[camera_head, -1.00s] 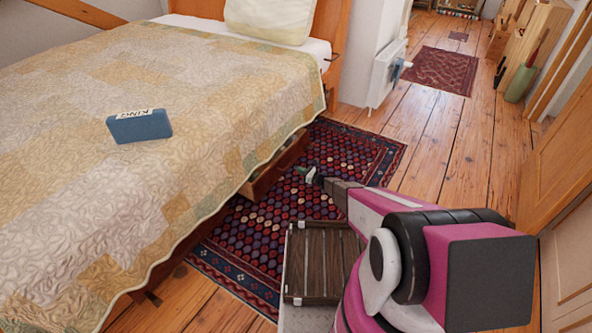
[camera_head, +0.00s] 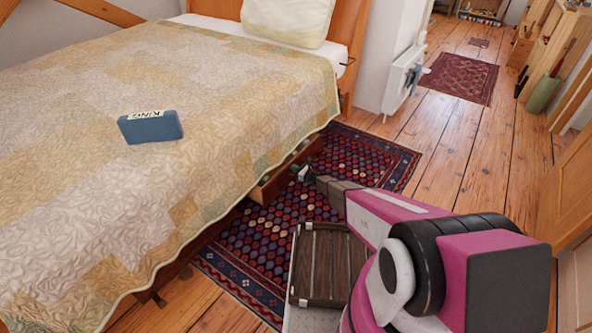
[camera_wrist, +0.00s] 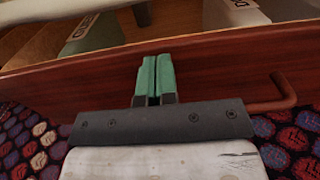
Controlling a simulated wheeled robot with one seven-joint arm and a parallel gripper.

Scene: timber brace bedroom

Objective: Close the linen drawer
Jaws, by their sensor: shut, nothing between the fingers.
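The linen drawer (camera_head: 275,185) stands open, sticking out from under the bed over the patterned rug. In the wrist view its dark reddish wooden front (camera_wrist: 60,88) runs across the picture, with a bar handle (camera_wrist: 285,92) to the right of my fingers. My gripper (camera_head: 301,172) is at the outer side of the drawer front. In the wrist view its green fingers (camera_wrist: 152,78) are shut together and empty, overlapping the front left of the handle. I cannot tell whether the fingertips touch the wood. Pale and grey-green labelled things (camera_wrist: 90,35) show inside the drawer, partly cut off.
The bed (camera_head: 170,90) has a quilt hanging over the drawer opening, and a blue box marked KING (camera_head: 150,128) lies on top. The rug (camera_head: 370,160) covers the floor beside it. A white radiator (camera_head: 402,78) stands beyond; wooden floor is free to the right.

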